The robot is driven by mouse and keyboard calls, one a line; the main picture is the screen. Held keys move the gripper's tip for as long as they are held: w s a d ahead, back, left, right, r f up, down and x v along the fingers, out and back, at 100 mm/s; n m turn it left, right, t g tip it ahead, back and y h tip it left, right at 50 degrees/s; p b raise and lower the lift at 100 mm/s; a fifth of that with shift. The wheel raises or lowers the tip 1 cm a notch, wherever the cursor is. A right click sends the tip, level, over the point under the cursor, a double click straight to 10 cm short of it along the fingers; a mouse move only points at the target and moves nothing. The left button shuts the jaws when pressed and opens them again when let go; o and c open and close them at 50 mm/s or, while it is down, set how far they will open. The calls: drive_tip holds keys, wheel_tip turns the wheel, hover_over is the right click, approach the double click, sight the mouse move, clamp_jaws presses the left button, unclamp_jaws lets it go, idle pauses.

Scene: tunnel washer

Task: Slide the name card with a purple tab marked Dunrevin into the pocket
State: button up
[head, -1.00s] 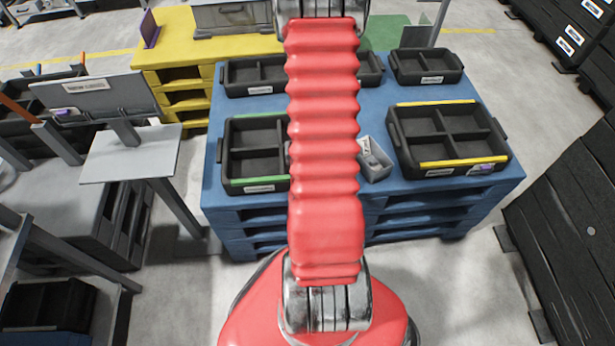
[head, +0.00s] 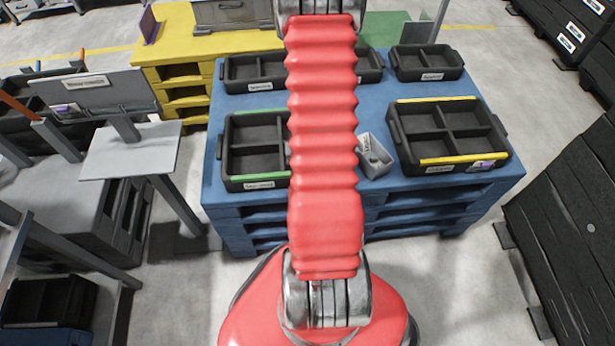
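My gripper is out of view; only my red-sleeved arm shows, running up the middle of the head view. A small white piece with a purple patch (head: 482,165) is on the front wall of the yellow-striped black tray (head: 397,138), at its right end. Another small purple-and-white piece (head: 66,109) is at the lower left of the grey board (head: 112,92) on a stand at left. The writing on both is too small to read, so I cannot tell which is the Dunrevin card. I cannot clearly make out a pocket.
A blue pallet table (head: 330,202) carries several black divided trays, including a green-striped one (head: 227,150), and a small grey bin (head: 374,165). A pale shelf (head: 130,152) juts out below the board. Dark crates (head: 570,220) stand at right. Floor is clear between table and crates.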

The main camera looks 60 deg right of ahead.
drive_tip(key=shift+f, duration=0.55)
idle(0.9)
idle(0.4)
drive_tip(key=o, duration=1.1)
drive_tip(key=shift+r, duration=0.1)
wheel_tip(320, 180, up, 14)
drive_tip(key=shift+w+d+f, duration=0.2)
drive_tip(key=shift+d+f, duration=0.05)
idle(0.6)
